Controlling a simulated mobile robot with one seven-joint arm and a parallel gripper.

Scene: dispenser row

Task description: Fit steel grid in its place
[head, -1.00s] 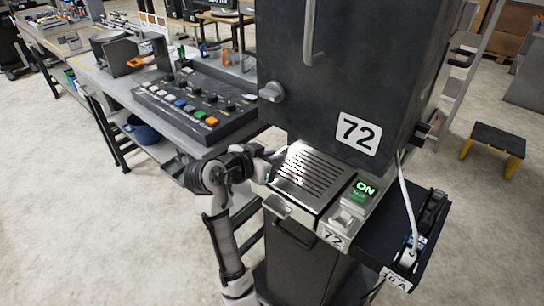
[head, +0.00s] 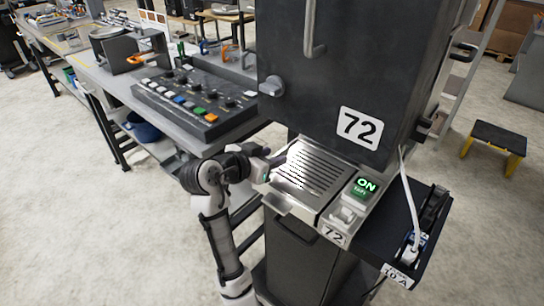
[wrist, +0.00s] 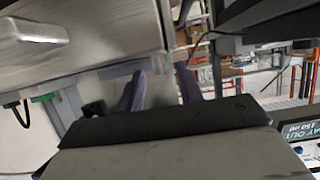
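The steel grid (head: 312,176), a slotted metal plate, lies at the front of the machine marked 72 (head: 285,50), below its dark body. In the head view I cannot tell whether it is fully seated. My gripper (head: 279,160) is at the grid's left edge, reaching in from the left. In the wrist view my two purple-grey fingers (wrist: 162,82) stand apart with a gap between them and nothing visible held. A steel surface (wrist: 85,45) fills the upper left of that view, close to the fingertips.
A green ON display (head: 365,187) is right of the grid, beside a black side shelf (head: 400,235) with a white cable. A workbench with a button panel (head: 190,105) stands at the left. A black stool (head: 495,140) stands on open floor at the right.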

